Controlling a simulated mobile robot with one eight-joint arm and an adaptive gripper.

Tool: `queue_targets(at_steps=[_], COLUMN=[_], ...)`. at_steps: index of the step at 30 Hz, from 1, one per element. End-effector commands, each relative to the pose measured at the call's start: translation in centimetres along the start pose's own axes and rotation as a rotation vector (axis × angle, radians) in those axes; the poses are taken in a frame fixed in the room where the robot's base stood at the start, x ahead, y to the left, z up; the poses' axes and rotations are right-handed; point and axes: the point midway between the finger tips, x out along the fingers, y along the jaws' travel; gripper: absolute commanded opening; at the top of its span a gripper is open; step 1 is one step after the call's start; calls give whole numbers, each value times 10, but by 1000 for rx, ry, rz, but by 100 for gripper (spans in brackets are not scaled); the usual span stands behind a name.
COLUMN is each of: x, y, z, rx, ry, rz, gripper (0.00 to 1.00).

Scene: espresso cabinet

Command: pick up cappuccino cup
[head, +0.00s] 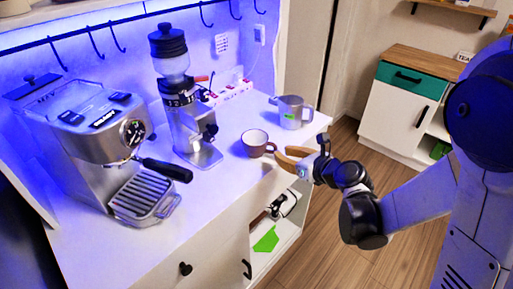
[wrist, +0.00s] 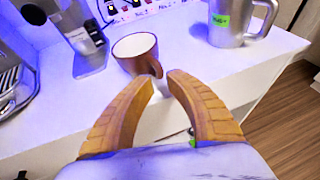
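The cappuccino cup (head: 256,143) is a brown cup with a pale inside, upright on the white countertop between the grinder and the metal jug. In the wrist view the cup (wrist: 138,54) stands just ahead of my fingertips, with its handle turned toward them. My gripper (head: 287,157) is at the counter's front edge, just right of the cup. In the wrist view its two tan fingers (wrist: 163,82) are apart with a narrow gap between the tips, and nothing is held. The handle is close to the tips; I cannot tell whether they touch.
A metal jug (head: 292,112) stands behind and right of the cup. A grinder (head: 190,125) and an espresso machine (head: 95,140) stand to the left. A power strip (head: 227,92) lies along the wall. The counter's front edge (head: 265,178) runs below my gripper.

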Motion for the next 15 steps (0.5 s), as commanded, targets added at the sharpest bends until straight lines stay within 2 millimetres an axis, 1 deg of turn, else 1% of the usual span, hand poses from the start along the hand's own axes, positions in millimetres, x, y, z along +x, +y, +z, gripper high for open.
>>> queue_targets(at_steps=[5,6,9,11,15], x=[25,32,45,48,48], y=[0,1,0,0,0], z=[-4,-5,-3,-2,-1], rx=[-3,-3,-3,-2,-2], ry=[1,1,0,0,0], rz=[1,2,0,0,-1], gripper=[17,17,17,17,17])
